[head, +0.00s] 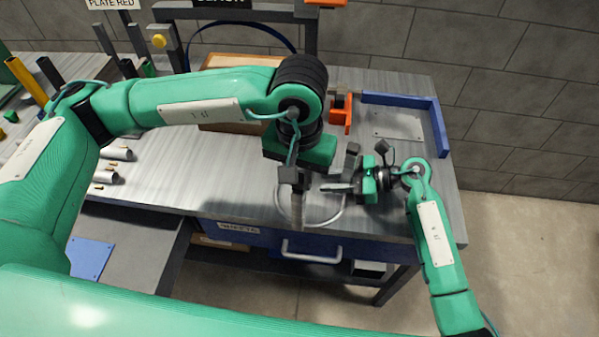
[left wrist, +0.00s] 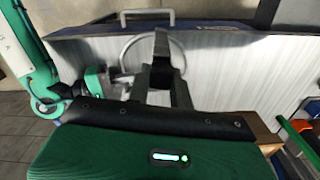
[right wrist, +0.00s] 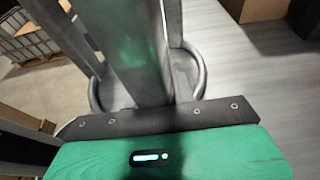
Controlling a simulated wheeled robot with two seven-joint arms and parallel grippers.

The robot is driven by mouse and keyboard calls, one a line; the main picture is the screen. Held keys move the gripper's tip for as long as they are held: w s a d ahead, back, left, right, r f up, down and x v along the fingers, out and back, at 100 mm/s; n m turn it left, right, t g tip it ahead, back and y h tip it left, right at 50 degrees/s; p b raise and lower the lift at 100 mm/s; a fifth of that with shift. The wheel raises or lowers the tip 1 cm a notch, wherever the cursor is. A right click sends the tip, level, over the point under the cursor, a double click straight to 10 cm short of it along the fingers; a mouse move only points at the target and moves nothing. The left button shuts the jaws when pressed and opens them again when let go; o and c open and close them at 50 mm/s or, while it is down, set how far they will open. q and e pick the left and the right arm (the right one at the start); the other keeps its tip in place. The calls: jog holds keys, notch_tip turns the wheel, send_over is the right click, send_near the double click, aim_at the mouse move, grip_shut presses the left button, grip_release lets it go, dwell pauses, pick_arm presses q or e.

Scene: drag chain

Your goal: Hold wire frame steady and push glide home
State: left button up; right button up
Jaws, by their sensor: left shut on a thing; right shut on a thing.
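The wire frame (head: 341,212) is a pale grey bent loop at the table's front edge. It also shows in the left wrist view (left wrist: 127,46) and right wrist view (right wrist: 204,80). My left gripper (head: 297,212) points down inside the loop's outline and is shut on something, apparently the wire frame. My right gripper (head: 330,188) comes in level from the right, its fingertips near the left gripper's fingers. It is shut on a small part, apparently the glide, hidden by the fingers. I cannot tell how the glide sits on the frame.
A blue drawer with a grey handle (head: 310,256) is below the table edge. A blue corner rail (head: 437,125) and a grey plate (head: 398,125) are at the back right. An orange block (head: 341,117) and a brown box (head: 228,127) stand behind. Metal cylinders (head: 117,153) lie at the left.

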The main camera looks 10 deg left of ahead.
pick_arm(q)
jog(key=shift+f, duration=0.6)
jog(key=o, duration=1)
jog(key=shift+r, duration=0.1)
notch_tip(320, 180, up, 12)
jog(key=shift+f, duration=0.1)
jog(key=shift+c, duration=0.4)
